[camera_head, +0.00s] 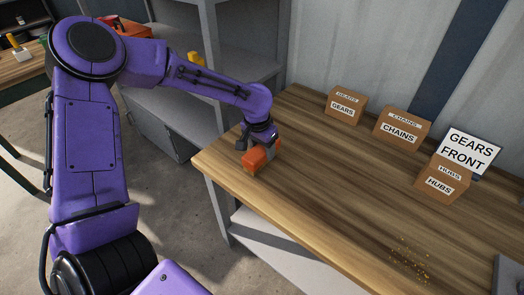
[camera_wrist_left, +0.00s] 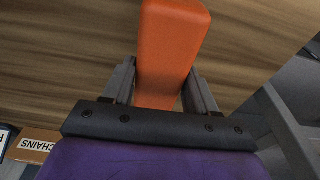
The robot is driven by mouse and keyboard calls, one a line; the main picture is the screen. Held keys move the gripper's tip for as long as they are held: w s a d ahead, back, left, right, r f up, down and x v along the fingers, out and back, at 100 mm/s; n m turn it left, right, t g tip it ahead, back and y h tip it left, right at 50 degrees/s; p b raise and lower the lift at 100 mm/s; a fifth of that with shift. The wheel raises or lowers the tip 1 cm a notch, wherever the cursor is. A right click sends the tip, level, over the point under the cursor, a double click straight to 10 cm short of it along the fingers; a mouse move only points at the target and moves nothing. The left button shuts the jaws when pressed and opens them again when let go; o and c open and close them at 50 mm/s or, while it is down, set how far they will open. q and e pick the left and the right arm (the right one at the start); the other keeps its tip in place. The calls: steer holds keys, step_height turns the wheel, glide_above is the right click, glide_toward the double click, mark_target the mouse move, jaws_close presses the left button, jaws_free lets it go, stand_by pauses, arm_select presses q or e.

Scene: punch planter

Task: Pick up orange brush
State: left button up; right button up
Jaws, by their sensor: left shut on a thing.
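The orange brush (camera_head: 256,160) is at the near left corner of the wooden table, under my left gripper (camera_head: 262,146). In the left wrist view the orange brush (camera_wrist_left: 170,50) runs between the two fingers of the left gripper (camera_wrist_left: 157,85), which is shut on it. Whether the brush touches the table top is hard to tell. Its lower side and bristles are hidden. My right gripper is not in view.
The wooden table (camera_head: 330,185) has free room in the middle. Labelled boxes, GEARS (camera_head: 344,107), CHAINS (camera_head: 399,128) and HUBS (camera_head: 442,180), stand along the back with a GEARS FRONT sign (camera_head: 468,150). Yellowish crumbs (camera_head: 411,262) lie near the front edge. Grey shelves (camera_head: 240,50) stand behind left.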

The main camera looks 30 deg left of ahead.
arm_select(q)
steer(key=s+d+r+p, duration=0.2)
steer(key=s+d+r, duration=0.6)
steer(key=d+r, duration=0.3)
steer(key=shift+s+r, duration=0.3)
steer(key=shift+r, duration=0.3)
